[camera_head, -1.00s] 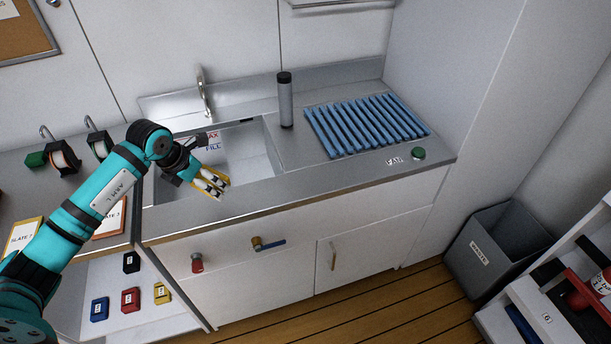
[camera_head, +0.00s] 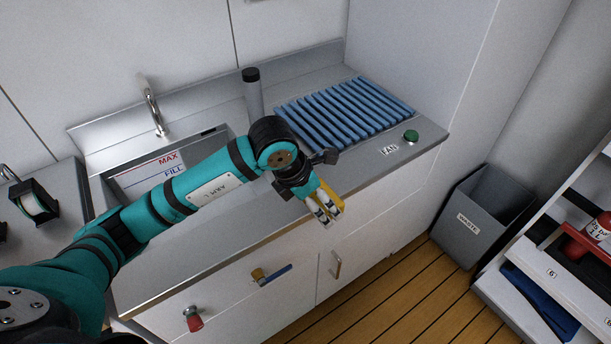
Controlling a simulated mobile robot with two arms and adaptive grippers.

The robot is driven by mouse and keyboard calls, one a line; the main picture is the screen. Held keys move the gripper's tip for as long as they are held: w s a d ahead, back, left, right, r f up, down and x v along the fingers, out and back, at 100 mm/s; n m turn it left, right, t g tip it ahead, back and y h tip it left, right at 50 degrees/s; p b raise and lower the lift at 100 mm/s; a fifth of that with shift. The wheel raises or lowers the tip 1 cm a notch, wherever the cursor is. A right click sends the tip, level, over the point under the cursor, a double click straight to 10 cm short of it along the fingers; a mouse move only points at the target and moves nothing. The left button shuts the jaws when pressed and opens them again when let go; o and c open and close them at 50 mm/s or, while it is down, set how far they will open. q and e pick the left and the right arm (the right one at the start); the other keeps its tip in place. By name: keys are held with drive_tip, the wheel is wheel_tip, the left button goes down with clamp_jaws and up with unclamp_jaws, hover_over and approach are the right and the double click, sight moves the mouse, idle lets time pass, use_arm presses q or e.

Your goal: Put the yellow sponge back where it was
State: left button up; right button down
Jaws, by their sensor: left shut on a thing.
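My left gripper (camera_head: 328,218) is shut on the yellow sponge (camera_head: 331,190), which shows partly between and behind the fingers. The gripper points down and holds the sponge in front of the counter's front edge, left of the FAN label. Most of the sponge is hidden by the fingers. My right gripper is not in view.
The sink (camera_head: 110,190) is at the left, partly behind my left arm. A blue drying rack (camera_head: 345,112) and a grey cylinder with a black cap (camera_head: 253,98) stand on the counter. A green button (camera_head: 411,136) is at its right end. A waste bin (camera_head: 478,222) and a shelf unit (camera_head: 553,258) are at the right.

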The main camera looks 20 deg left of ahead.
use_arm(q)
drive_tip(key=w+a, duration=0.1)
drive_tip(key=w, duration=0.1)
drive_tip(key=w+a+p, duration=0.1)
drive_tip(key=w+a, duration=0.2)
drive_tip(key=w, duration=0.2)
drive_tip(key=shift+a+f+p, duration=0.3)
drive_tip(key=shift+a+f, duration=0.05)
drive_tip(key=shift+a, duration=0.05)
drive_tip(key=shift+w+a, duration=0.3)
drive_tip(key=shift+w, duration=0.25)
drive_tip(key=shift+w+a+f+p, duration=0.15)
drive_tip(key=shift+w+f+p, duration=0.1)
drive_tip(key=shift+p, duration=0.05)
wheel_tip(320, 180, down, 3)
drive_tip(key=shift+f+p, duration=0.1)
drive_tip(key=shift+p, duration=0.4)
drive_tip(key=shift+f, duration=0.25)
drive_tip(key=o, duration=0.8)
drive_tip(key=shift+o, duration=0.2)
